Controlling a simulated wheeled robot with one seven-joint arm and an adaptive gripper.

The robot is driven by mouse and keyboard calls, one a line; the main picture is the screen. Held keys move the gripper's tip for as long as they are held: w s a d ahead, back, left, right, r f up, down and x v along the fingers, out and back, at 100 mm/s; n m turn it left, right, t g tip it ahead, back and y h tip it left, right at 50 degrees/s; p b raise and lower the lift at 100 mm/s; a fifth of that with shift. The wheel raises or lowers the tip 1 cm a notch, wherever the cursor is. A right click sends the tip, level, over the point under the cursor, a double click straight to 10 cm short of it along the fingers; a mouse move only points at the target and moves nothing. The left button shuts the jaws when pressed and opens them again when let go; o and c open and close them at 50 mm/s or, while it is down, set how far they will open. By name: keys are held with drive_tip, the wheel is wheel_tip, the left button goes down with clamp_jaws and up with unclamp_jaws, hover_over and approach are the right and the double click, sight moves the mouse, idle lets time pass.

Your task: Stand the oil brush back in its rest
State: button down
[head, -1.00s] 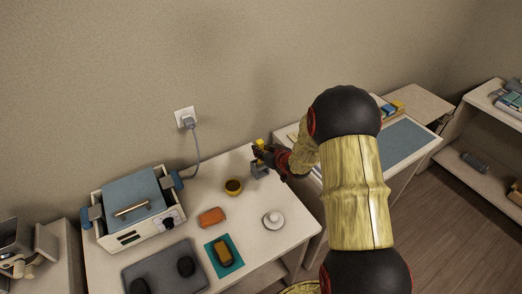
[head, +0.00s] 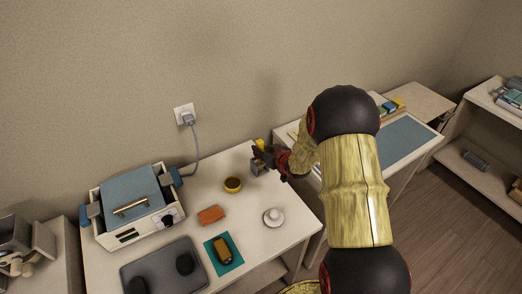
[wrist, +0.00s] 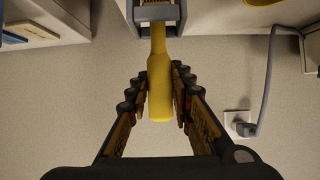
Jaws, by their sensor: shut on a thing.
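The oil brush, with a yellow handle (wrist: 158,85), is held between the fingers of my gripper (wrist: 160,75) in the wrist view. Its narrower end reaches the grey rest (wrist: 157,13) at the top of that view. Whether the brush end sits fully inside the rest cannot be told. In the head view, the brush handle's yellow top (head: 260,143) shows above my gripper (head: 263,152). The grey rest (head: 258,168) stands on the table just below it, partly hidden by the gripper.
A yellow cup with dark contents (head: 233,185) stands left of the rest. An orange block (head: 211,215), a white lidded dish (head: 273,217), a teal mat (head: 218,263) and the wax warmer (head: 132,200) share the table (head: 205,187). The wall socket (head: 184,115) and cord are behind.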

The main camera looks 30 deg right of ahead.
drive_tip(key=c, duration=1.6)
unclamp_jaws()
drive_tip(key=shift+o, duration=0.5)
drive_tip(key=shift+s+r, duration=0.1)
drive_tip(key=p+v, duration=0.4)
drive_tip(key=v, duration=0.3)
drive_tip(key=shift+s+r, duration=0.2)
drive_tip(key=shift+s, duration=0.15)
drive_tip(key=v, duration=1.2)
